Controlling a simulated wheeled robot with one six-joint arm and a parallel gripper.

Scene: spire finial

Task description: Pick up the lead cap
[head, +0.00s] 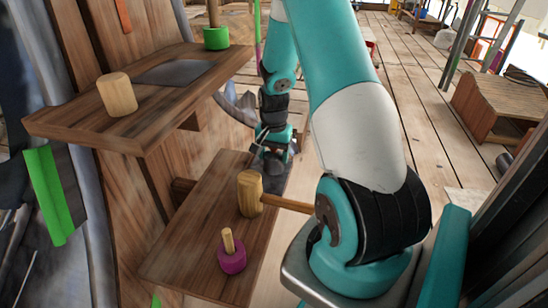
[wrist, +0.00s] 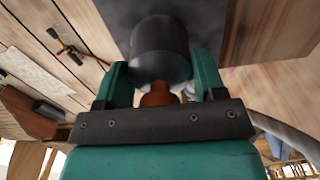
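A dark grey cylinder, which looks like the lead cap (wrist: 160,48), is in the wrist view, with a copper-coloured knob (wrist: 158,95) on the side nearest the camera. My gripper (wrist: 161,72) has one teal finger on each side of it. In the head view my gripper (head: 270,150) points down over the far end of the lower shelf (head: 195,228). There the cap (head: 272,174) is small, dark and partly hidden. I cannot tell whether it rests on the surface.
A wooden mallet (head: 250,194) and a magenta pot (head: 232,258) with a wooden peg stand on the lower shelf. The upper shelf (head: 120,135) holds a wooden cylinder (head: 117,95), a grey flat patch (head: 175,72) and a green pot (head: 216,38). Plank floor lies to the right.

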